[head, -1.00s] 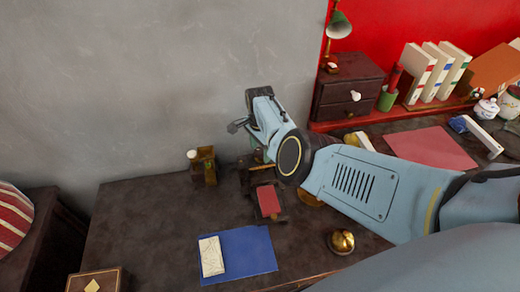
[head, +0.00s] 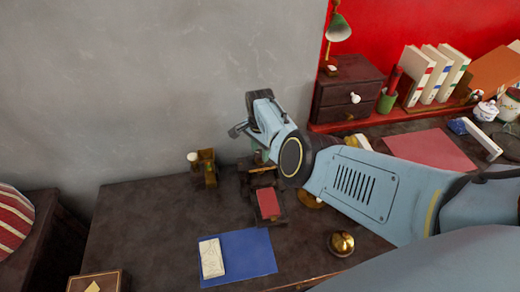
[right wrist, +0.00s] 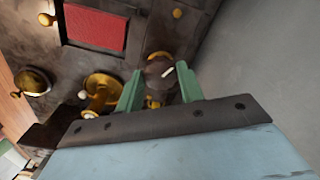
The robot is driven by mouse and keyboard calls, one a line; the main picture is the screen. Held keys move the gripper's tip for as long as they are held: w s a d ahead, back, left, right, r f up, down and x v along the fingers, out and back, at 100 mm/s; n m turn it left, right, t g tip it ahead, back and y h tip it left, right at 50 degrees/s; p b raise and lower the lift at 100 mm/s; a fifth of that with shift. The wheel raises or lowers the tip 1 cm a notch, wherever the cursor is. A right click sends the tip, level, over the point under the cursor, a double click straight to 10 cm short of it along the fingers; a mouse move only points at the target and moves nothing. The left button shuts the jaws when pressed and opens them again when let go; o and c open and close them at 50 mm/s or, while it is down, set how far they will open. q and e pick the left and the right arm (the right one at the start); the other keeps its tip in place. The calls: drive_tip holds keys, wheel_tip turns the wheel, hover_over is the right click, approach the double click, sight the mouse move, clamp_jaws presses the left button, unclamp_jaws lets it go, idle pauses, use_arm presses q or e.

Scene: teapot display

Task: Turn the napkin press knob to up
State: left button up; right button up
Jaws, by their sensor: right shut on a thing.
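The napkin press (head: 268,203) stands on the dark table, a dark wooden frame with a red pad. In the right wrist view its red pad (right wrist: 95,27) is at the upper left. The press knob (right wrist: 158,68) is dark and round with a short white mark, slanting toward the upper right in that view. My right gripper (right wrist: 160,82) has its green fingers on either side of the knob, shut on it. In the head view my right gripper (head: 258,157) is at the back of the press, and its wrist hides the knob. My left gripper is not in view.
A brass-and-wood piece (head: 205,168) stands left of the press. A blue mat (head: 250,255) with a cream card (head: 211,258) lies in front. A brass bell (head: 341,243) stands to the right. The grey wall is close behind.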

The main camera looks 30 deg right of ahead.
drive_tip(key=n+p, duration=0.1)
drive_tip(key=n, duration=1)
drive_tip(key=shift+d+n+p, duration=0.1)
drive_tip(key=shift+n+p, duration=0.2)
drive_tip(key=shift+p, duration=0.05)
drive_tip(key=n, duration=1.1)
drive_tip(key=shift+n, duration=0.4)
drive_tip(key=o, duration=1)
